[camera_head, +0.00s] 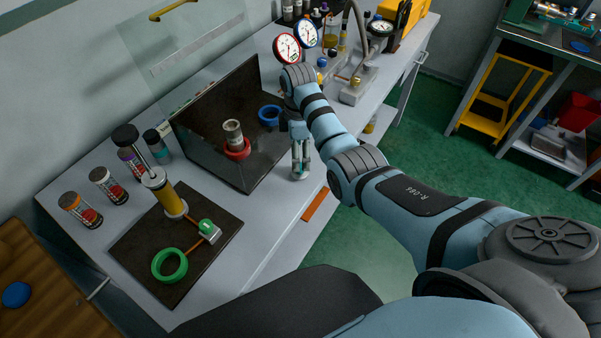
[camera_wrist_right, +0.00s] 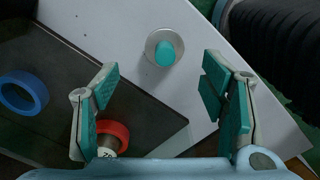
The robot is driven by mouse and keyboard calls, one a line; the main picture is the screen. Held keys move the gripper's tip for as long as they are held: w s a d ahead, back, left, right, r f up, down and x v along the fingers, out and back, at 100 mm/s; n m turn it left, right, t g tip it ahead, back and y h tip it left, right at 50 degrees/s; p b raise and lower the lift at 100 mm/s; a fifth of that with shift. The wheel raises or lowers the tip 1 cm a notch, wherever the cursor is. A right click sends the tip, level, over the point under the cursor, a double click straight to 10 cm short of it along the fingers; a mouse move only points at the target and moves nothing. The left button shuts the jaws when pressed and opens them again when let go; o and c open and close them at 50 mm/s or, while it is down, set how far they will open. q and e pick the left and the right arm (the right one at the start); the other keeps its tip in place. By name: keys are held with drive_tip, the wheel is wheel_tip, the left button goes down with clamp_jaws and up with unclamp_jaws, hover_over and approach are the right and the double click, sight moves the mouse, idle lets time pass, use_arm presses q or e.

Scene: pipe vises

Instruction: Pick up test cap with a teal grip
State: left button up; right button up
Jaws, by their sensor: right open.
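The test cap with a teal grip (camera_wrist_right: 166,50) shows in the right wrist view as a teal knob on a round silver disc. It lies on the white bench top, just off the corner of a dark mat. My right gripper (camera_wrist_right: 160,85) is open, with one finger to each side of the picture and nothing between its pads; the cap shows a little beyond the fingertips. In the head view my right gripper (camera_head: 301,160) points down over the bench; the cap is largely hidden by the fingers there. My left gripper is not in view.
On the dark mat near the gripper are a red ring with a grey pipe (camera_head: 233,136) and a blue ring (camera_head: 270,115). A transparent panel stands behind. A second mat at left holds a green ring (camera_head: 169,265) and a yellow pump (camera_head: 170,195). Gauges (camera_head: 287,48) stand at back.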

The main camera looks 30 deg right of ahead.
drive_tip(key=f, duration=0.6)
drive_tip(key=shift+s+f+b, duration=0.1)
drive_tip(key=shift+s+b, duration=0.2)
drive_tip(key=shift+b, duration=0.1)
drive_tip(key=c, duration=1.3)
drive_tip(key=shift+r, duration=0.2)
drive_tip(key=shift+c, duration=0.2)
